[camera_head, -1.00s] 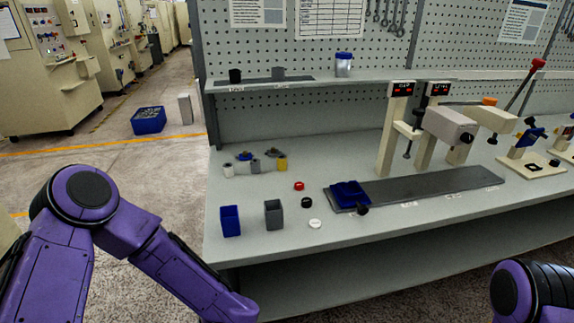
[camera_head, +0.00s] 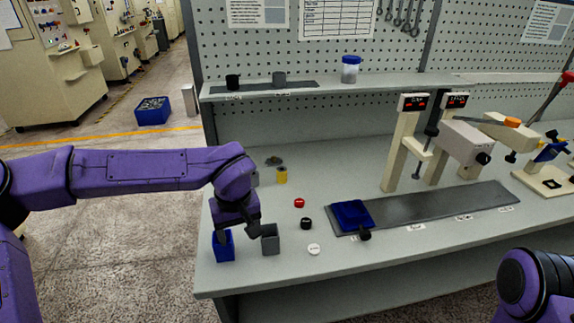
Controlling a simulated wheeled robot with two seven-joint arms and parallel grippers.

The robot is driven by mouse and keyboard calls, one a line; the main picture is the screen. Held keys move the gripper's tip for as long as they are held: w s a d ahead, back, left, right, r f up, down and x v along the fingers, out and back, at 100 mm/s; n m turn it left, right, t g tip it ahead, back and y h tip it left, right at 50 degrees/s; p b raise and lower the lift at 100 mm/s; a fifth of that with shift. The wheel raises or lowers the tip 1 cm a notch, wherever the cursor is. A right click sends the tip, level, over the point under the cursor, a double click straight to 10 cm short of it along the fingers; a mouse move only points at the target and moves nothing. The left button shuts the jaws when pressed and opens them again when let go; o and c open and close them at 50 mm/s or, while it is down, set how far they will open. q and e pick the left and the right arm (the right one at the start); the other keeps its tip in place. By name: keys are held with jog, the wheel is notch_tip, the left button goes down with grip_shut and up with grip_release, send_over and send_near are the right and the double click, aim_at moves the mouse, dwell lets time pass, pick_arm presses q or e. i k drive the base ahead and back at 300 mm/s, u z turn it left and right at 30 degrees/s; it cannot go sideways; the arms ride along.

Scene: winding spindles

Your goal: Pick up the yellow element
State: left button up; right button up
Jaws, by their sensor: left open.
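The yellow element (camera_head: 282,176) is a small yellow cylinder standing on the workbench (camera_head: 300,262), just right of my left wrist. My left gripper (camera_head: 242,234) points down above the front left of the bench, open and empty as far as I can see. It is nearer the front edge than the yellow element and apart from it. Its fingers are over or just behind a blue box (camera_head: 224,248) and a grey box (camera_head: 270,240); I cannot tell whether they touch. My left arm hides the small parts left of the yellow element. My right gripper is out of view.
A red cap (camera_head: 299,202), a black cap (camera_head: 306,223) and a white cap (camera_head: 314,249) lie right of the boxes. A blue block (camera_head: 351,214) sits on a dark grey plate (camera_head: 430,209). Cream press stands (camera_head: 402,145) rise behind it. A shelf (camera_head: 300,88) runs above.

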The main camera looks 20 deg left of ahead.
aim_at(282, 170)
jog(key=i, duration=1.15)
